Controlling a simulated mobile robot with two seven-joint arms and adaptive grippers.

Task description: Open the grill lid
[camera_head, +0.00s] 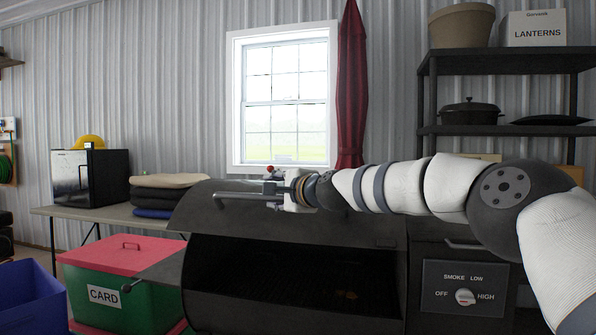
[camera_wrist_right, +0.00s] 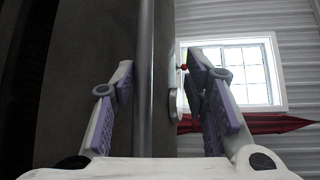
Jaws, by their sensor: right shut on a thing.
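The dark grill has its lid (camera_head: 345,228) raised, with the black interior and grate (camera_head: 320,285) showing below the lid's front edge. A metal bar handle (camera_head: 238,196) runs along the lid's front. My right gripper (camera_head: 275,190) reaches in from the right and is shut on the handle. In the right wrist view, the handle bar (camera_wrist_right: 146,80) runs between the two purple-padded fingers of my right gripper (camera_wrist_right: 160,75), in front of the dark lid (camera_wrist_right: 90,85). My left gripper is not in view.
A control panel (camera_head: 464,288) with a knob is at the grill's right. A side shelf (camera_head: 160,270) sticks out at its left, near a green and red CARD box (camera_head: 103,270). A table (camera_head: 105,215) with a black box (camera_head: 90,177) and folded cloths (camera_head: 160,195) stands behind.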

